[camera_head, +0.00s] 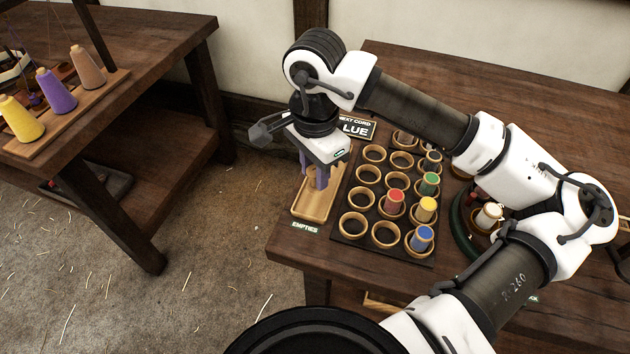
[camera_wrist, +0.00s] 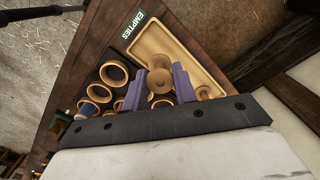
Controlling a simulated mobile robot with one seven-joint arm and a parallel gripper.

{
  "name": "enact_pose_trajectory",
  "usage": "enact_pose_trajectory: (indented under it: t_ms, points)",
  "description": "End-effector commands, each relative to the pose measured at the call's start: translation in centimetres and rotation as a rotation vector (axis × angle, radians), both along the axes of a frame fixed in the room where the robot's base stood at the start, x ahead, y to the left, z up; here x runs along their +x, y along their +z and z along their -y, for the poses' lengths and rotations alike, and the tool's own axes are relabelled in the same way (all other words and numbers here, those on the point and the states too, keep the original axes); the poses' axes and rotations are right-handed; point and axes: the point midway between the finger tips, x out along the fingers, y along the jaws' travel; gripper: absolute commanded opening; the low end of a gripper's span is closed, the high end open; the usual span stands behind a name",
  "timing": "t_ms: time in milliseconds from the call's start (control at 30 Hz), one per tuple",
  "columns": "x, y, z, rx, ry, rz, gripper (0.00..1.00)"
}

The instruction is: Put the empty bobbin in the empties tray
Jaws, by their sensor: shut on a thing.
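My gripper (camera_head: 316,180) is over the empties tray (camera_head: 313,209), a shallow light wood tray at the left edge of the table, with an EMPTIES label (camera_head: 305,227) in front. In the wrist view, its purple fingers (camera_wrist: 168,92) are shut on the empty bobbin (camera_wrist: 160,80), bare wood with round flanges. The tray (camera_wrist: 205,68) lies beneath and behind it. I cannot tell whether the bobbin touches the tray floor. In the head view the bobbin is mostly hidden by the fingers.
Right of the tray is a dark rack (camera_head: 386,205) of round wooden cups, some holding red (camera_head: 394,201), green (camera_head: 429,183), yellow (camera_head: 426,209) and blue (camera_head: 422,238) bobbins. A sign (camera_head: 357,128), partly hidden, ends in "LUE". A second table (camera_head: 150,60) with thread cones stands left, across a floor gap.

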Motion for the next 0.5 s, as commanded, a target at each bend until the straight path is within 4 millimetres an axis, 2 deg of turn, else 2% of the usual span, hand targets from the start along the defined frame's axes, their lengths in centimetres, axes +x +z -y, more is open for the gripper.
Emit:
enact_pose_trajectory:
  t_ms: [300, 500]
  points:
    - [0.0, -4.0, 0.0, 0.000, -0.001, -0.001, 0.07]
    - [0.0, -4.3, 0.0, 0.000, 0.000, 0.000, 0.07]
